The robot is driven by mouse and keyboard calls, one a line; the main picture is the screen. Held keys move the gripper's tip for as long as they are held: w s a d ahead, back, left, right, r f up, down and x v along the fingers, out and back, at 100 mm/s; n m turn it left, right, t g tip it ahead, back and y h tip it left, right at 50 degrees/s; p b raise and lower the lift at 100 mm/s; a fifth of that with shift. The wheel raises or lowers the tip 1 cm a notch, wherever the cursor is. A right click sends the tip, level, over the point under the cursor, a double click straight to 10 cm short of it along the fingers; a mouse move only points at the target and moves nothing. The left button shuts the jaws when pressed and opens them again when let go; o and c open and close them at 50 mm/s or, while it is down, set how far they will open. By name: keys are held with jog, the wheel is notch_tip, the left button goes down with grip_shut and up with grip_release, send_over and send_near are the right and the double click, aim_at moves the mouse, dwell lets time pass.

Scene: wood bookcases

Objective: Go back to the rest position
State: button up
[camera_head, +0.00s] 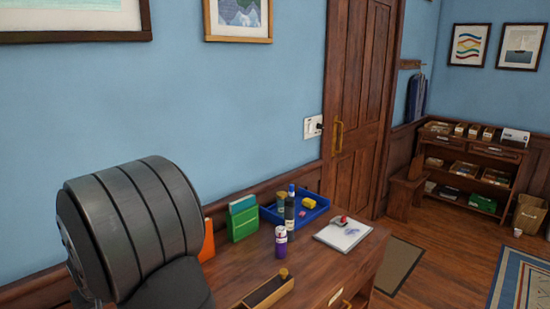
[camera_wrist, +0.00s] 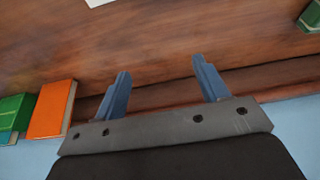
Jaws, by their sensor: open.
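My gripper (camera_wrist: 161,87) shows in the wrist view with its two blue fingers spread apart. Nothing is between the fingers. Behind them is the brown wooden desk top (camera_wrist: 160,40), with the wall trim along its edge. In the head view a dark rounded part of my own arm fills the lower left, and my gripper's fingers are not visible there. An orange book (camera_wrist: 52,108) and a green book (camera_wrist: 14,112) stand left of the fingers in the wrist view, apart from them.
On the desk (camera_head: 330,268) are a blue tray (camera_head: 318,212) with small items, a purple bottle (camera_head: 281,243), a wooden box (camera_head: 268,292), a green book (camera_head: 242,220) and a white pad (camera_head: 343,236). A door (camera_head: 355,100) and a shelf (camera_head: 475,150) stand beyond.

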jog(key=a+f, duration=0.1)
jog(key=a, duration=0.5)
jog(key=shift+s+f, duration=0.2)
jog(key=shift+f, duration=0.1)
jog(key=shift+d, duration=0.1)
